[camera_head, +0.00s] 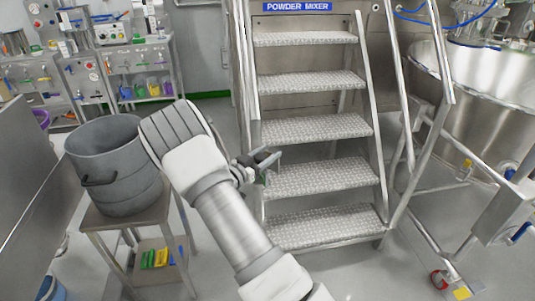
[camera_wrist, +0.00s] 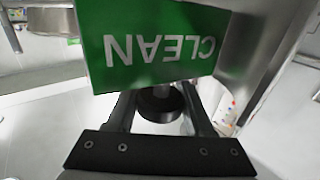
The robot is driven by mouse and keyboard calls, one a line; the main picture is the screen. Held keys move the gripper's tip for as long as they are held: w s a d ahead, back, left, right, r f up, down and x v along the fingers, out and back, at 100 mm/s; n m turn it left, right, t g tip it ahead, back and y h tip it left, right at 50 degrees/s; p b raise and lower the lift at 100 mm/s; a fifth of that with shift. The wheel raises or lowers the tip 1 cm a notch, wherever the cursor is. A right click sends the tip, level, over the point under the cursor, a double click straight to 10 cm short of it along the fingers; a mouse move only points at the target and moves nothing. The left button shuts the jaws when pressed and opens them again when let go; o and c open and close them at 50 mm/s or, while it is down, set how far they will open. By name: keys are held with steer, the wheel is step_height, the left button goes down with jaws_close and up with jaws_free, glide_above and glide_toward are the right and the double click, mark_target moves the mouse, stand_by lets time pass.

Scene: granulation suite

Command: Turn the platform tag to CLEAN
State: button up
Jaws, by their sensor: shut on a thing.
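The platform tag (camera_wrist: 150,45) is a flat green plate with CLEAN in white letters, upside down in the wrist view. In the head view only a small green piece of it (camera_head: 264,178) shows beside the stair's left rail. My gripper (camera_head: 262,162) is at the left side of the steps, at about the middle treads. In the wrist view its two dark fingers (camera_wrist: 158,92) reach up to the tag's edge, and the tag hides their tips. My gripper is shut on the tag. The tag's other face and its fixing are hidden.
The metal stairs (camera_head: 318,128) under the POWDER MIXER sign (camera_head: 297,7) have rails on both sides. A grey bucket (camera_head: 117,160) stands on a small table left of my arm. A large steel vessel (camera_head: 475,115) is at right.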

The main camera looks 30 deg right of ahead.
mark_target(257, 155)
jaws_close()
steer(key=shift+f+t, duration=0.1)
steer(key=shift+t, duration=0.2)
steer(key=n+t+y+b, duration=0.3)
steer(key=n+y, duration=0.1)
steer(key=w+a+n+t+y+b, duration=0.1)
steer(key=n+t+y+b, duration=0.2)
steer(key=y, duration=0.2)
steer(key=a+n+t+y+b, duration=0.1)
steer(key=n+t+y+b, duration=0.2)
steer(key=n+t+y, duration=0.1)
steer(key=shift+w+f+n+y, duration=0.1)
steer(key=shift+w+n+y, duration=0.2)
steer(key=shift+w+y, duration=0.1)
steer(key=shift+a+n+y+b, duration=0.3)
steer(key=shift+n+y, duration=0.35)
steer(key=shift+y, duration=0.4)
steer(key=shift+a+n+y+b, duration=0.15)
steer(key=shift+n+y+b, duration=0.25)
steer(key=shift+n+y, duration=0.45)
steer(key=shift+a+n+y+b, duration=0.3)
steer(key=shift+n+y, duration=0.2)
steer(key=shift+y, duration=0.7)
steer(key=shift+r, duration=0.2)
